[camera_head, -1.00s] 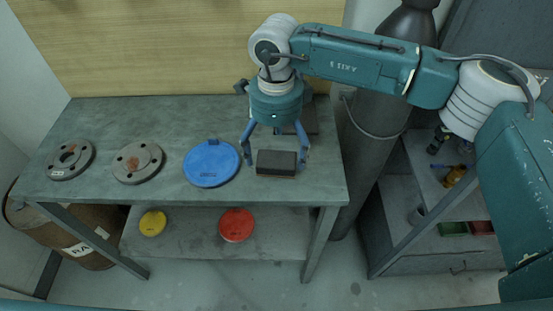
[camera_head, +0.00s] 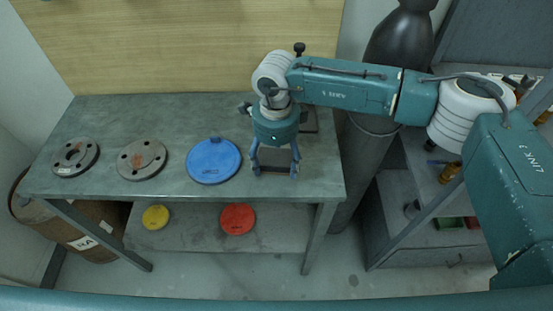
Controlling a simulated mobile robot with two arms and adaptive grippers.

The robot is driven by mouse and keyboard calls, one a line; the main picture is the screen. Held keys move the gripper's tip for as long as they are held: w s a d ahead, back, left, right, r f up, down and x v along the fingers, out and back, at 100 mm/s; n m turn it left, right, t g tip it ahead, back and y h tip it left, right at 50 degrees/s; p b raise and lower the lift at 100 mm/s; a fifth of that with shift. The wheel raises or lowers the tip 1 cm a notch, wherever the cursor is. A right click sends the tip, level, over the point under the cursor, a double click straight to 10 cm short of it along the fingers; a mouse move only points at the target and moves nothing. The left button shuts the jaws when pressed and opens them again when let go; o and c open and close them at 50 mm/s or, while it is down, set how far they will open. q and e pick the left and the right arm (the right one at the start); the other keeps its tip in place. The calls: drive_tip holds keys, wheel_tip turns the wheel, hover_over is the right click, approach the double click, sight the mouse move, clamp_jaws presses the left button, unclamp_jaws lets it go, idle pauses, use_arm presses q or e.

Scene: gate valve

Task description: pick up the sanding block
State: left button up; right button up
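The sanding block, a dark rectangular block (camera_head: 275,159), is near the right end of the grey workbench (camera_head: 120,112). My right gripper (camera_head: 275,168) points down over it, with one blue finger against each short end. The fingers are closed in on the block, and the gripper's body hides part of its far side. I cannot tell whether the block touches the bench top. My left gripper is not in view.
A blue disc (camera_head: 213,161) lies left of the gripper, with two grey flanges (camera_head: 142,160) (camera_head: 75,157) farther left. Another dark flat item (camera_head: 309,119) lies behind the gripper. A dark cylinder (camera_head: 357,170) stands right of the bench. The lower shelf holds yellow (camera_head: 155,217) and red (camera_head: 238,219) discs.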

sight(276, 161)
drive_tip(key=shift+r, duration=0.1)
drive_tip(key=shift+r+b, duration=2.5)
drive_tip(key=shift+r, duration=7.45)
drive_tip(key=o, duration=0.5)
drive_tip(key=shift+c, duration=1.3)
